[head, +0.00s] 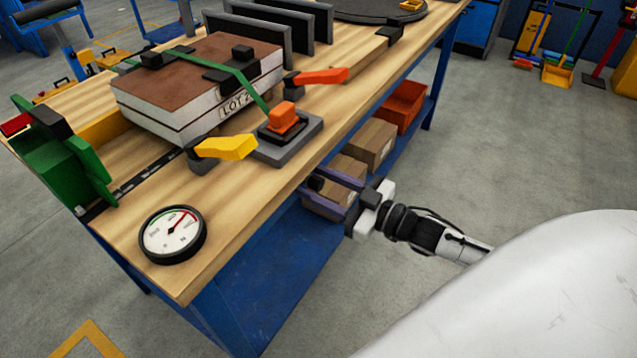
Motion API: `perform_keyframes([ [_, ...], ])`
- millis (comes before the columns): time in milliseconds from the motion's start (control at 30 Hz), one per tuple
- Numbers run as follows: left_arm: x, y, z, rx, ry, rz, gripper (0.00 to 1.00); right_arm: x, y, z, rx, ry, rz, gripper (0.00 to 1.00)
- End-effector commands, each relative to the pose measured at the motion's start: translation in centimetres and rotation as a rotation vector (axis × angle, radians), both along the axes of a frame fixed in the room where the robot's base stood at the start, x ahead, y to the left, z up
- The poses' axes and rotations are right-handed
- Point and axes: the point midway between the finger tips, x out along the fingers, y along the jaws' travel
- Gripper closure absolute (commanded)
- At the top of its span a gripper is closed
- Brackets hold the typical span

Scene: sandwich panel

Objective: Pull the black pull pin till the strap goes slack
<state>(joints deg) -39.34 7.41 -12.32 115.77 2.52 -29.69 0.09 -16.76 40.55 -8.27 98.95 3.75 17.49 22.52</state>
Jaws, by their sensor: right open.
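A green strap (237,72) runs over the brown-topped, white-sided panel stack (205,70) and slants straight down to an orange-and-black buckle (283,118) on a grey base plate (290,143) near the bench edge. The strap looks taut. I cannot clearly pick out the black pull pin; black parts show around the orange piece. My right gripper (312,188) is open beside the bench's front edge, right of and below the buckle, apart from it. A small dark part shows at its fingertips, and I cannot tell what it is. My left gripper is not in view.
A yellow lever (225,148) and an orange lever (320,77) flank the buckle. A round gauge (172,234) lies at the bench's near corner. A green bracket (65,160) stands left. Boxes (370,143) sit on the blue shelf below.

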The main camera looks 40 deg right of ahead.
Motion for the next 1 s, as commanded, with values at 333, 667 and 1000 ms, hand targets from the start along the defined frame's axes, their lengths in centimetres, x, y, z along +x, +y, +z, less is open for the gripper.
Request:
perform_keyframes([
  [333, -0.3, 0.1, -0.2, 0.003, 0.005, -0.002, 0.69, 0.0, 0.0, 0.0, 0.000, -0.001, 0.000, 1.00],
  [667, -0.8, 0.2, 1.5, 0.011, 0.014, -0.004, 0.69, -2.1, -0.9, 0.3, 0.001, 0.003, -0.001, 1.00],
  [1000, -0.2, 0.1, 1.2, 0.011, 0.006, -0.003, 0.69, -2.3, -1.0, 0.0, 0.001, -0.002, 0.000, 0.65],
])
